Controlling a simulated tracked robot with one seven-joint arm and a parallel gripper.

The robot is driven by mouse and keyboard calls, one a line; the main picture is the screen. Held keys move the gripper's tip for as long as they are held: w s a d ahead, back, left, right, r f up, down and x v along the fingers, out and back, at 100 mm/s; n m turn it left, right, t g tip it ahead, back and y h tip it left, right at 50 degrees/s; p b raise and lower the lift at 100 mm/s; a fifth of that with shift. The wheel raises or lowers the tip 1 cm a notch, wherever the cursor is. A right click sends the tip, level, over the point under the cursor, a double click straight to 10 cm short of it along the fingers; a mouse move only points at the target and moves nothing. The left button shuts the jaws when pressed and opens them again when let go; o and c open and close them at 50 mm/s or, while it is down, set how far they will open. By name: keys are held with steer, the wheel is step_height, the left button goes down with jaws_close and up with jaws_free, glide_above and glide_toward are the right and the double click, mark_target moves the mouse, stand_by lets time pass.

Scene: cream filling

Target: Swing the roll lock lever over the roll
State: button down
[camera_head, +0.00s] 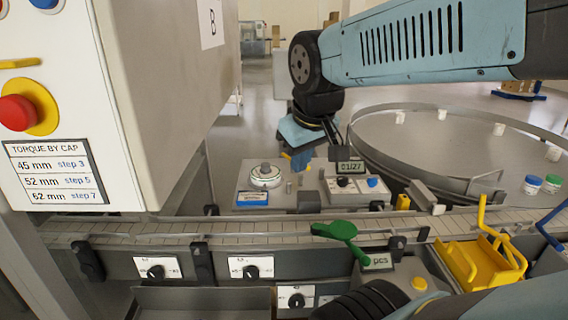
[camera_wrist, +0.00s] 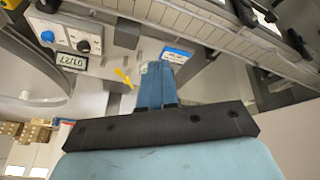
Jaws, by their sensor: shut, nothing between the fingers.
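A white roll (camera_head: 264,178) with a greenish rim and grey hub sits on a grey box behind the conveyor in the head view. A small yellow lever (camera_head: 286,155), which looks like the roll lock lever, sticks out beside my gripper (camera_head: 301,165). It also shows in the wrist view (camera_wrist: 124,77), just left of the blue fingers (camera_wrist: 158,72). My gripper is shut and empty, pointing down behind and right of the roll. I cannot tell whether the fingers touch the lever. The fingers hide most of the roll in the wrist view.
A unit with a 01/27 display (camera_head: 350,167) and knobs stands right of the roll. The conveyor (camera_head: 230,225) runs in front. A green lever (camera_head: 335,230) and yellow bracket (camera_head: 480,262) stand nearer. A large round table (camera_head: 450,150) is at right.

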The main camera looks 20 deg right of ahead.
steer(key=w+d+f+n+g+h, duration=0.1)
steer(key=w+d+f+n+h, duration=0.1)
steer(key=w+n, duration=0.3)
steer(key=w+d+f+n+g+h, duration=0.2)
steer(key=w+n, duration=0.4)
steer(key=w, duration=0.6)
steer(key=w+d+f+n+g+h, duration=0.1)
steer(key=w+d+f+n+h, duration=0.1)
steer(key=w+n, duration=0.4)
step_height(320, 180, down, 2)
steer(key=w+h, duration=0.1)
steer(key=w, duration=0.2)
steer(key=shift+f, duration=0.2)
steer(key=shift+d+f, duration=0.1)
steer(key=x, duration=1)
steer(key=shift+s+d, duration=0.1)
steer(key=shift+s, duration=0.1)
